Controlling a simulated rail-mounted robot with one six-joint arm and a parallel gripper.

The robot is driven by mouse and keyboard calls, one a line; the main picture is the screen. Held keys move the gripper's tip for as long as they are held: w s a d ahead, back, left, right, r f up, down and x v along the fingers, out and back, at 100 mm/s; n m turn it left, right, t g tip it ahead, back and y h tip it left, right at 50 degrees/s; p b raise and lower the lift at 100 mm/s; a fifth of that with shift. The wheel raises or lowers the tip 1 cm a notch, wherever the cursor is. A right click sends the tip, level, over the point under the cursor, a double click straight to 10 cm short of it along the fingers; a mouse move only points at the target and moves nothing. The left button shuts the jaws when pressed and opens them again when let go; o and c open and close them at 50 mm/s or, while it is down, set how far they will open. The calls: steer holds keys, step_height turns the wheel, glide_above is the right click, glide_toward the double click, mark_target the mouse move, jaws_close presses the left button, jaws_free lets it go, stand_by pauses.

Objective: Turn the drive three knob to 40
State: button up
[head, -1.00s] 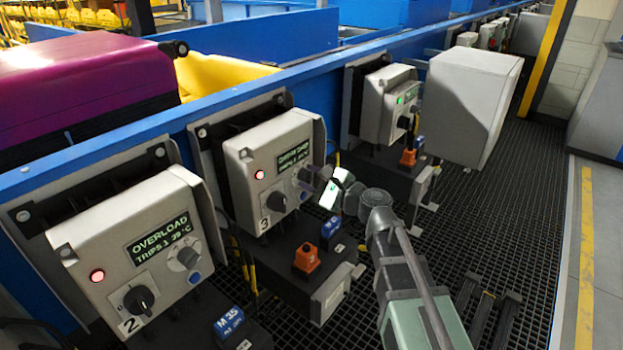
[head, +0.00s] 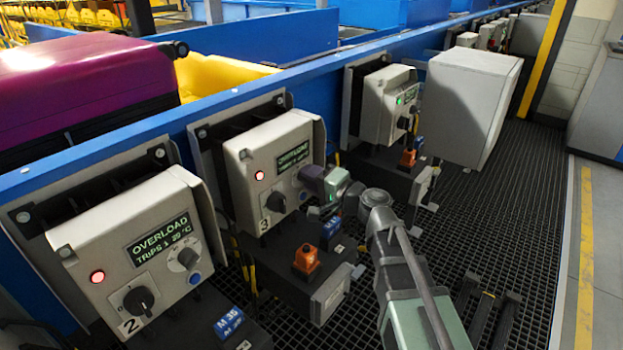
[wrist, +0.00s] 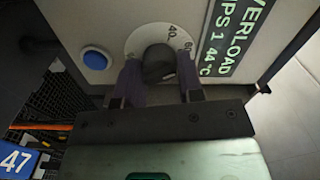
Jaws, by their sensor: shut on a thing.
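The drive three box (head: 268,160) is grey, with a red lamp, a green-lit display and a black selector marked 3. My gripper (head: 314,181) is at the right side of its front, hiding the dial in the head view. In the wrist view, the dark round knob (wrist: 158,62) sits on a pale dial (wrist: 136,42) with 40 and another number visible at its upper right. My gripper (wrist: 160,74) is shut on the knob, one finger on each side. I cannot tell where the knob's mark points. The display (wrist: 232,38) there reads OVERLOAD, TRIPS 1, 44 °C.
A blue button (wrist: 96,58) sits close left of the dial. The drive two box (head: 130,255) is at the front left. An orange plug (head: 306,259) and a blue tag (head: 332,227) are below my gripper. A large grey box (head: 470,105) stands behind right.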

steer(key=n, duration=0.7)
steer(key=shift+s, duration=0.1)
stand_by(0.4)
steer(key=o, duration=0.9)
steer(key=shift+d, duration=0.1)
steer(key=v, duration=1)
steer(key=shift+s+d, duration=0.25)
